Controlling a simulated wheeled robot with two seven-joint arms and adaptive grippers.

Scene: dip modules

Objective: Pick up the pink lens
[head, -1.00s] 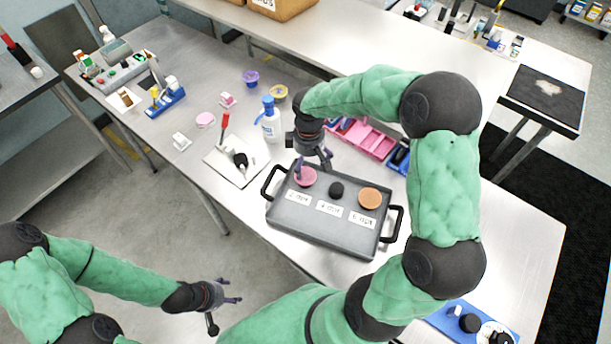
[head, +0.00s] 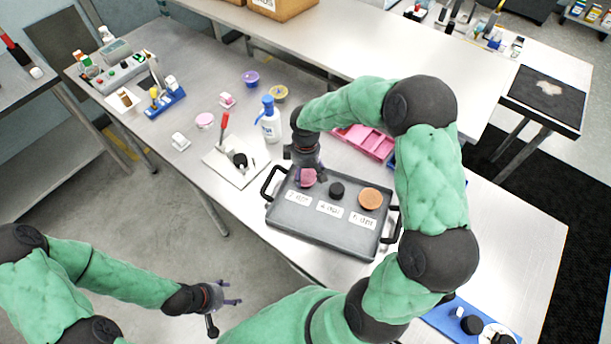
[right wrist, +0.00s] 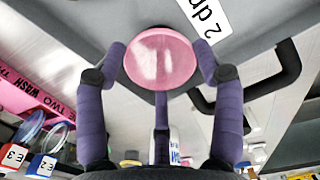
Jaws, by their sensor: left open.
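The pink lens (head: 308,181) is a round disc at the left end of the grey tray (head: 335,238), beside a black lens (head: 337,189) and an orange lens (head: 370,198). My right gripper (head: 310,174) is down over the pink lens and partly covers it. In the right wrist view the pink lens (right wrist: 161,60) lies between the purple fingers, whose tips overlap its left and right edges. Whether they press on it cannot be told. My left gripper (head: 222,304) is open and empty, over the floor in front of the table.
The tray has black handles (head: 391,232) and white labels. A white bottle with a blue pump (head: 269,124) and a white board (head: 236,168) with a red-handled tool stand left of the tray. A pink bin (head: 366,141) is behind it.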

